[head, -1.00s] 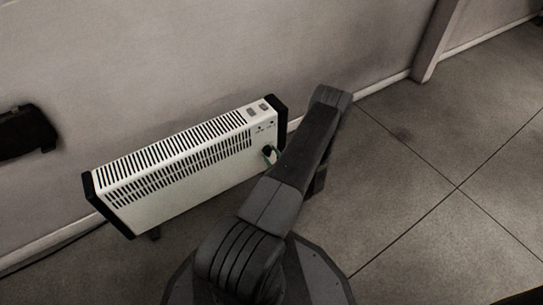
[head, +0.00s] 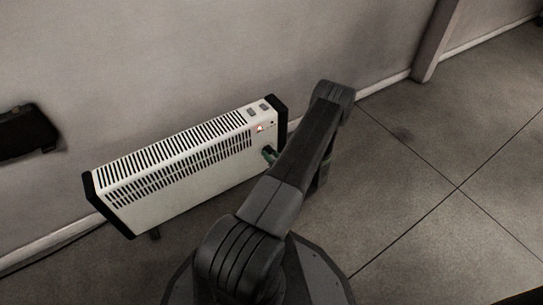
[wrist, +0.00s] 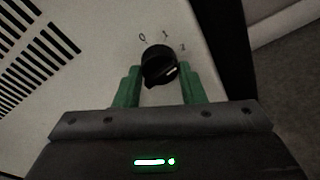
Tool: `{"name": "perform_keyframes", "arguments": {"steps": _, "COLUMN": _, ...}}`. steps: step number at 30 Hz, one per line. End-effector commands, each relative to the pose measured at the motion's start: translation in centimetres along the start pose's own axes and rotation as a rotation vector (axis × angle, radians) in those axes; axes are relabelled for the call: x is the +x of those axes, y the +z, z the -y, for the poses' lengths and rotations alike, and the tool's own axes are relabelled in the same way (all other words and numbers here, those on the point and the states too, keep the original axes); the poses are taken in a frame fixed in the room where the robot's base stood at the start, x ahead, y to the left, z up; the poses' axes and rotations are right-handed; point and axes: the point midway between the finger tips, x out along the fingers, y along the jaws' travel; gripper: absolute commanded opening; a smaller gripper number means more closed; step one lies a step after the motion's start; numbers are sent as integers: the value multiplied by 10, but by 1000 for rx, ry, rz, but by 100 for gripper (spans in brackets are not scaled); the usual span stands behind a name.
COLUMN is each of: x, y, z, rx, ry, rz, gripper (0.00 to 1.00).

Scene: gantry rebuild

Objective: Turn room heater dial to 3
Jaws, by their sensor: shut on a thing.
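The white room heater (head: 190,185) with black end caps stands by the wall. In the wrist view, its round black dial (wrist: 158,64) sits between the two green fingers of my gripper (wrist: 160,84), which is shut on it. Printed marks 0, 1 and 2 show around the dial's upper side. The dial's white line points right and slightly up, past the 2, toward the right finger. No 3 mark is visible there. In the head view, my arm hides most of the gripper, and only a bit of green shows at the heater's right end.
An orange indicator light (head: 260,127) glows on the heater's top right, near two switches (head: 257,109). A dark object (head: 25,132) is on the wall at left. The tiled floor (head: 440,200) at right is clear.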

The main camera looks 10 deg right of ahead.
Motion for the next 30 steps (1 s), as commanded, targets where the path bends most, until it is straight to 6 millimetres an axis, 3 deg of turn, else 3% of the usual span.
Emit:
{"name": "perform_keyframes", "arguments": {"steps": 18, "x": -1, "y": 0, "z": 0, "rx": 573, "ry": 52, "rz": -38, "gripper": 14}}
{"name": "perform_keyframes", "arguments": {"steps": 30, "x": -1, "y": 1, "z": 0, "rx": 836, "ry": 78, "rz": -54, "gripper": 14}}
